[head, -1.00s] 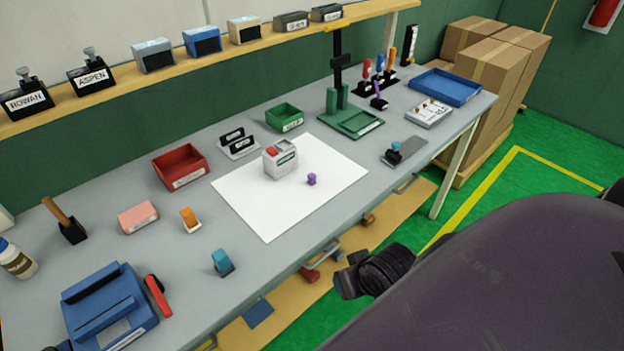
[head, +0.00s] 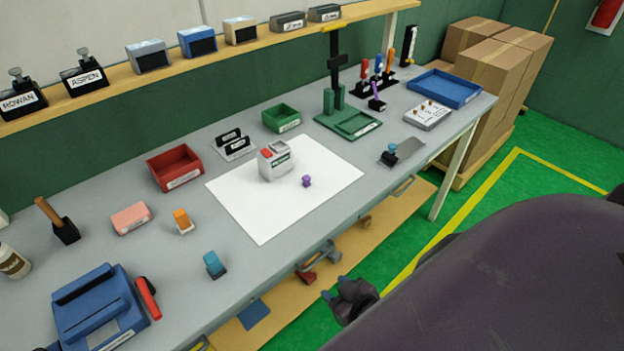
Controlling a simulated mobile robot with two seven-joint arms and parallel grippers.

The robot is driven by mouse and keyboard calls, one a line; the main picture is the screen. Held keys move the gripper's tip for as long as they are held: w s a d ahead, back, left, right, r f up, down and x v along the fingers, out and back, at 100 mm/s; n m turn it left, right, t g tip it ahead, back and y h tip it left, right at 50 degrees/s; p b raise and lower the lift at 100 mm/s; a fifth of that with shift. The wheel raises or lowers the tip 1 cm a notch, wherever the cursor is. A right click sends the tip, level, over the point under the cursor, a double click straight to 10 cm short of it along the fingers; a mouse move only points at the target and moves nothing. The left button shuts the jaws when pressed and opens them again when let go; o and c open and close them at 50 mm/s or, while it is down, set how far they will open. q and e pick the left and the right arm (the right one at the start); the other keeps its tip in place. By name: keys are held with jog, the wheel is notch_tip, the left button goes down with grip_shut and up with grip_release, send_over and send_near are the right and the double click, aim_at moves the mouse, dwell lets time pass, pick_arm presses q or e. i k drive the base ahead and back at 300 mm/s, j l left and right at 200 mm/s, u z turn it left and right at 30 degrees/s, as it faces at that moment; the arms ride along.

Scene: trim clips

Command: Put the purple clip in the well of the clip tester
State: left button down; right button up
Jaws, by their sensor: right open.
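The purple clip (head: 307,181) lies on the white sheet (head: 262,222) in the middle of the bench. Just left of and behind it stands a small light-grey box with a red button and a green label, which looks like the clip tester (head: 277,164). A recess shows in its top, but its inside is too small to make out. My right gripper (head: 336,302) is open and appears empty, off the bench's front edge, well apart from the clip and lower right of it in the picture. My left gripper is out of view.
An orange clip (head: 182,217) and a teal clip (head: 214,264) stand on the bench (head: 255,285) to the left. A red bin (head: 176,172), a green bin (head: 282,120) and a green press (head: 350,122) stand behind the sheet.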

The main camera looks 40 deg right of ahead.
aim_at(279, 148)
jog(key=k+l, duration=0.1)
jog(key=l, duration=0.95)
jog(key=k+l, duration=0.15)
jog(key=l, duration=0.35)
jog(key=k+l+u, duration=0.1)
jog(key=l, duration=0.4)
jog(key=k+l, duration=0.1)
jog(key=l, duration=0.45)
